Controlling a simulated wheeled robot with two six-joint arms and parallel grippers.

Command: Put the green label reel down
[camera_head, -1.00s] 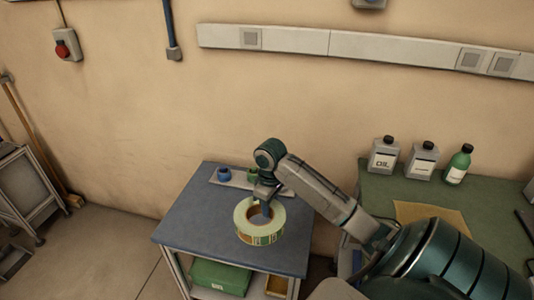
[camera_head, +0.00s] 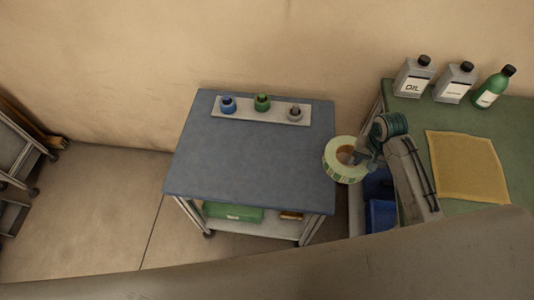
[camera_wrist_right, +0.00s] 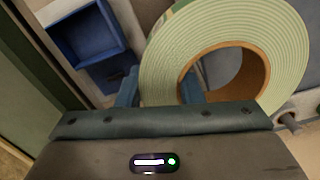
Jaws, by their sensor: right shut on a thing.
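The green label reel (camera_head: 338,170) is a pale green roll with a brown core. It is at the right edge of the blue-grey table (camera_head: 250,160), in the gap beside the green bench. My right gripper (camera_head: 358,155) is shut on the reel's ring wall, one finger in the core. In the right wrist view the reel (camera_wrist_right: 160,60) fills the upper right, with blue fingers of my right gripper (camera_wrist_right: 160,90) on either side of its wall. The reel's height above the floor is hard to tell. My left gripper is not in view.
A grey strip (camera_head: 245,113) with blue, green and grey pegs lies at the table's back. The green bench (camera_head: 405,115) holds several bottles and a tan cloth (camera_head: 467,165). Blue bins (camera_head: 381,214) sit below, between table and bench. The tabletop is otherwise clear.

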